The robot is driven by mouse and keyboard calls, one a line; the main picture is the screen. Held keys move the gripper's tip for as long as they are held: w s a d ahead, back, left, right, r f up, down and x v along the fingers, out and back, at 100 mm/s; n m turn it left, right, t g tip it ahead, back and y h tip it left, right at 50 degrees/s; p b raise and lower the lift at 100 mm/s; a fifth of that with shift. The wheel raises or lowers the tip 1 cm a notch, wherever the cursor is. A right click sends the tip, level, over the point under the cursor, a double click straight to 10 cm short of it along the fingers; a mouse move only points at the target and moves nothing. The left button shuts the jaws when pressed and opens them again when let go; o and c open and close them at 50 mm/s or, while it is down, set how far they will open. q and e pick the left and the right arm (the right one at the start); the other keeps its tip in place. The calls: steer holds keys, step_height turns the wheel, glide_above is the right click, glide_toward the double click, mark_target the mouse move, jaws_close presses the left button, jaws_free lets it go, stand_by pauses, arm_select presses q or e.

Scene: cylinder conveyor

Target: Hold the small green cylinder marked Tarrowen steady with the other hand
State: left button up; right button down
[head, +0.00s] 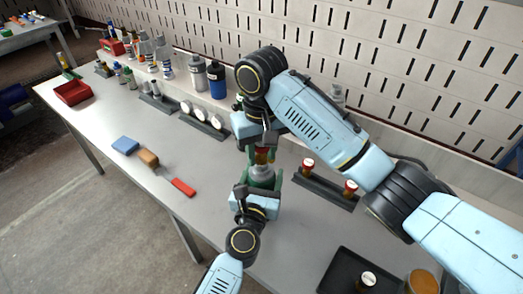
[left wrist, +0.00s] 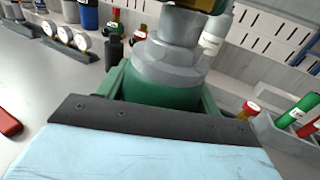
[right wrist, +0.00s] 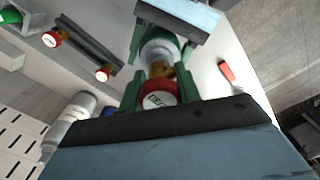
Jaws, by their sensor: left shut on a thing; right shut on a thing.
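The small green cylinder (head: 261,173) stands between my two grippers, with a grey shoulder at its top. In the left wrist view its green body (left wrist: 150,88) sits between the fingers below the grey shoulder. My left gripper (head: 259,186) is shut on this body. My right gripper (head: 262,146) is shut on the red-topped brass valve part (head: 262,157) above the shoulder. In the right wrist view the red top (right wrist: 159,96) has a white round label and lies between the green fingers. The marking on the cylinder cannot be read.
A dark rack (head: 325,189) with two red-topped parts stands to the right. A rack of gauges (head: 203,117) and bottles stand behind. A black tray (head: 345,271) is at the front right.

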steer(key=m, duration=0.6)
stand_by(0.3)
steer(key=c, duration=1.1)
jaws_free()
